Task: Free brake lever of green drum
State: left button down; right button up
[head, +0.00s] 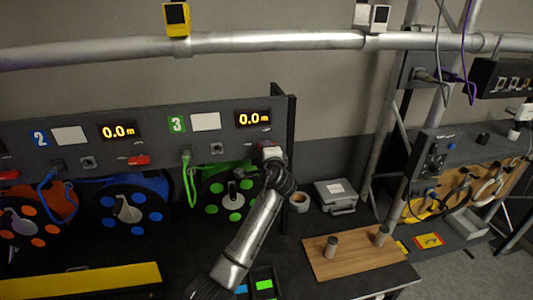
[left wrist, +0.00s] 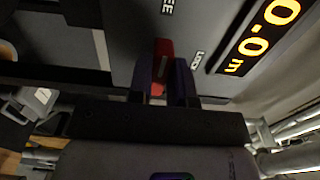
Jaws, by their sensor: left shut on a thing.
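The green drum (head: 213,187) hangs under the panel marked 3, partly hidden by my left arm. Its red brake lever (left wrist: 163,58) shows in the left wrist view, close to the printed LOCK (left wrist: 197,60); a cut-off label ending in EE (left wrist: 167,6) is at the top edge. My left gripper (left wrist: 165,82) is shut on the red lever, one dark finger on each side. In the head view my left gripper (head: 270,153) is at the panel below the right display (head: 254,118), which reads 0.0 m, and hides the lever. My right gripper is not in view.
Left of it are the blue drum (head: 128,205) and an orange drum (head: 28,222); drum 2's red lever (head: 138,160) is nearby. A green cable (head: 190,180) hangs beside the green drum. A cup (head: 299,202), grey case (head: 336,194) and wooden board (head: 350,255) are to the right.

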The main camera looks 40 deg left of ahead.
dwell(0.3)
pick_arm(q)
jog(key=c, duration=1)
grip_release()
jog(key=shift+c, duration=0.2)
jog(key=b+v, duration=0.1)
jog(key=v, duration=1.3)
jog(key=shift+w, duration=0.1)
jog(key=shift+n, duration=0.3)
